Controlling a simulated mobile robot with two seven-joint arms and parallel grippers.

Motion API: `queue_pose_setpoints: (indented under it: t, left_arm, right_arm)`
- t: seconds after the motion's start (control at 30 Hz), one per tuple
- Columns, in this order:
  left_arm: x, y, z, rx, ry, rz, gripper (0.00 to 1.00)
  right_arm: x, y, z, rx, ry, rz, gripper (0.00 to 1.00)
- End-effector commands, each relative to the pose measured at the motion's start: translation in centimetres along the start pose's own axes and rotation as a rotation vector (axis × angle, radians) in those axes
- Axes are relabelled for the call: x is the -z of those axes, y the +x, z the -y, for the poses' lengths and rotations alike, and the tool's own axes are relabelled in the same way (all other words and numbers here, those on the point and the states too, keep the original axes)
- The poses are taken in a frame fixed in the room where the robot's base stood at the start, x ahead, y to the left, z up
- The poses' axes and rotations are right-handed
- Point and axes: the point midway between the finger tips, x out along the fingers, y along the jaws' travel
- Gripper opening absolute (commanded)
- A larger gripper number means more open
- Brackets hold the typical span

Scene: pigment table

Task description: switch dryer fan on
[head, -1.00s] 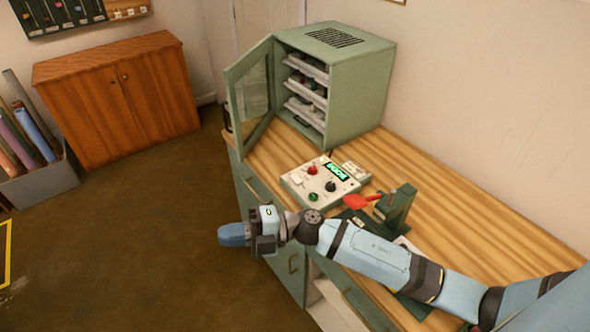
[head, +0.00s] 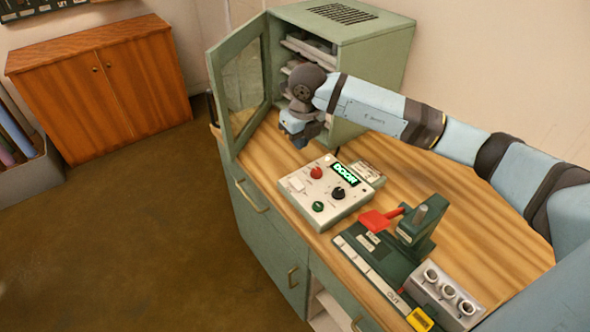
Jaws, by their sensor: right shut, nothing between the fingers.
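The green dryer cabinet (head: 375,45) stands at the back of the wooden table with its glazed door (head: 243,85) swung open to the left. The white control box (head: 325,190) sits on the table in front of it, with a red knob, a black knob, a green button, a pale switch (head: 297,183) and a lit green display (head: 345,175). My right gripper (head: 300,138) is shut and empty, pointing down in front of the cabinet opening, above and behind the box. My arm hides part of the shelves. My left gripper is not in view.
A green press with a red handle (head: 374,220) stands right of the box. A metal block with several round holes (head: 446,292) is at the front right. A small labelled box (head: 368,172) adjoins the control box. Bare wood lies behind the press.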

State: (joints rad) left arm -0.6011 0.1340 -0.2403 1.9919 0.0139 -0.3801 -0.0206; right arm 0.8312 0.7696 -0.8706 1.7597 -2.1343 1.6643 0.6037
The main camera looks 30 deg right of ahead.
Motion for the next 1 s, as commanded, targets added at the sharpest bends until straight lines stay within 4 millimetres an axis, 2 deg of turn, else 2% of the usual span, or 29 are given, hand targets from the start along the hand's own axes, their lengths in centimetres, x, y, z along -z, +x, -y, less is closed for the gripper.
queue_pose_setpoints:
  t: [0.17, 0.5, 0.7, 0.83, 1.0]
  left_arm:
    - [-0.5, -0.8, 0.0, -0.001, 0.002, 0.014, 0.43]
    - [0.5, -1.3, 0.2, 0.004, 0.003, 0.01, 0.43]
    - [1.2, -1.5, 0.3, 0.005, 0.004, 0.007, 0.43]
    - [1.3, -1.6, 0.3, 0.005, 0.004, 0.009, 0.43]
    - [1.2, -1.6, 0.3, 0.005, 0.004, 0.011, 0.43]
  right_arm:
    - [0.0, 1.3, 0.0, 0.0, 0.0, -0.004, 0.0]
    - [0.1, 8.3, 0.0, -0.001, 0.001, -0.005, 0.0]
    - [0.0, 11.8, -0.1, -0.002, 0.0, -0.003, 0.0]
    - [0.0, 13.2, 0.0, -0.001, 0.0, -0.002, 0.0]
    - [0.0, 13.9, 0.0, -0.001, -0.001, 0.0, 0.0]
